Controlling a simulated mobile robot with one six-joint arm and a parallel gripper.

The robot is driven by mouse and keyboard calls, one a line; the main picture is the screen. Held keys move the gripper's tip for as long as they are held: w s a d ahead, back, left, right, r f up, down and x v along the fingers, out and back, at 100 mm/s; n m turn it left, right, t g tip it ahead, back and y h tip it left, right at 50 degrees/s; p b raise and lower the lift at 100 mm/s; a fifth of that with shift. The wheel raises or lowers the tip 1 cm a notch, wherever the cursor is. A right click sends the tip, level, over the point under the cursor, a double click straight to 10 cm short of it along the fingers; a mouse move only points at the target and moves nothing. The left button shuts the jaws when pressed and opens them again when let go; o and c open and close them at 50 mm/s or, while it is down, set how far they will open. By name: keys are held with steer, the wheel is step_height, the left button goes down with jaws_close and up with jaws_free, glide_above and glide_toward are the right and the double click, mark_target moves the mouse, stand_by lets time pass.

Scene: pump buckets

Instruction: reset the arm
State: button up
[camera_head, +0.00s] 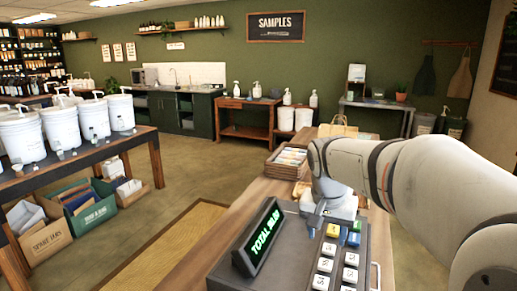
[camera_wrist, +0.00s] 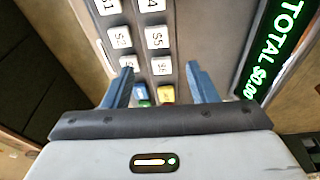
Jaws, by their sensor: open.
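My arm reaches in from the right of the head view. My gripper (camera_head: 316,212) hangs low over the far end of a dark cash register (camera_head: 283,250), which stands on a wooden counter. In the wrist view my gripper (camera_wrist: 164,82) shows two blue-grey fingers spread apart with nothing held between them. Below the fingers are the register's keys: white ones, plus a blue, a green and a yellow one. The register's display (camera_head: 262,235) reads TOTAL $0.00 in green. I cannot tell whether the fingertips touch the keypad.
A tray of small packets (camera_head: 287,160) and a paper bag (camera_head: 338,128) stand farther along the wooden counter (camera_head: 190,262). At left, white pump buckets (camera_head: 62,127) stand on a table, with boxes (camera_head: 45,236) below. Open floor lies between.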

steer(key=s+f+n, duration=0.2)
steer(key=s+f, duration=0.2)
steer(key=s, duration=0.4)
steer(key=s+f+n+y, duration=0.1)
steer(key=s+f+n, duration=0.2)
steer(key=s, duration=0.6)
steer(key=shift+s+a+f+t, duration=0.15)
steer(key=shift+s+f+t, duration=0.05)
steer(key=shift+f+t, duration=0.15)
